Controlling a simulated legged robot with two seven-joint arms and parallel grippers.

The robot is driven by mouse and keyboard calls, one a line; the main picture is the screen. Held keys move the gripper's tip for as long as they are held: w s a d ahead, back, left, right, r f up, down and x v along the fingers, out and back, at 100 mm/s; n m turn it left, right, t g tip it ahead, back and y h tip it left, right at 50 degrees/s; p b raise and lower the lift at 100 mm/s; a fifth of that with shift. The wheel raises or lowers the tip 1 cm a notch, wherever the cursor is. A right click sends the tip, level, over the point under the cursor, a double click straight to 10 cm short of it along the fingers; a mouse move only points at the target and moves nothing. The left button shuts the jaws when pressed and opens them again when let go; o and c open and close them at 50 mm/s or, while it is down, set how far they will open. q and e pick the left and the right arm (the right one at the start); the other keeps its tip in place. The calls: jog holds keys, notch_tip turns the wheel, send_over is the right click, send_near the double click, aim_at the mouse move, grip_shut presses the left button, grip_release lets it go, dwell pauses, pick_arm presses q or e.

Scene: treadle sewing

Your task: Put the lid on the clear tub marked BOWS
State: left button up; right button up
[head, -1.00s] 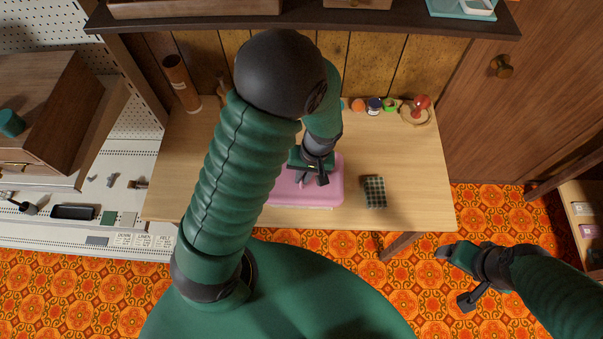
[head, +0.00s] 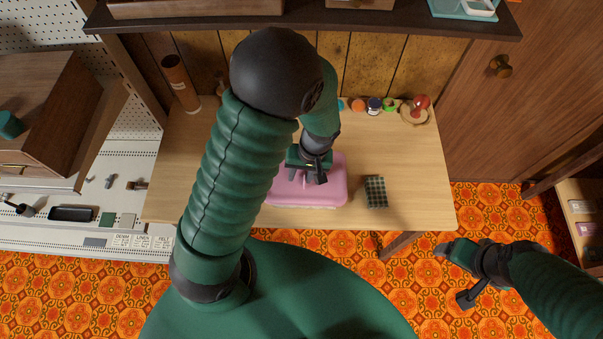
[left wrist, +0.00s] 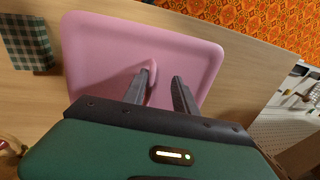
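The pink lid (head: 332,190) lies flat and level near the front middle of the table. A thin pale edge shows under its front side; the clear tub and its BOWS mark are otherwise hidden. My left gripper (head: 306,179) is low over the lid, fingers spread. In the left wrist view the fingers (left wrist: 160,76) stand apart over the lid (left wrist: 100,50). The lid's upright pink handle (left wrist: 152,72) is close against the left-hand finger, with a gap to the other finger. My right gripper (head: 456,276) is open and empty, off the table's right front corner.
A dark plaid block (head: 375,191) lies just right of the lid. Small jars (head: 374,106) and a red pincushion-like piece (head: 421,102) stand at the back right. A brown cylinder (head: 180,82) stands back left. The table's right front is clear.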

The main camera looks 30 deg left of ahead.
dwell(0.5)
pick_arm(q)
notch_tip(320, 180, up, 16)
jog(key=w+d+p, duration=0.1)
jog(key=d, duration=0.1)
jog(key=shift+w+d+r, duration=0.2)
jog(key=shift+w+d, duration=0.15)
jog(key=shift+w, duration=0.05)
jog(key=s+f+m+t+h, duration=0.2)
jog(key=s+f+m+t, duration=0.1)
jog(key=s+f+m, duration=0.1)
jog(key=shift+s+d+f+m+t, duration=0.25)
jog(key=shift+f+m, duration=0.45)
jog(key=shift+m, duration=0.4)
jog(key=shift+s, duration=0.1)
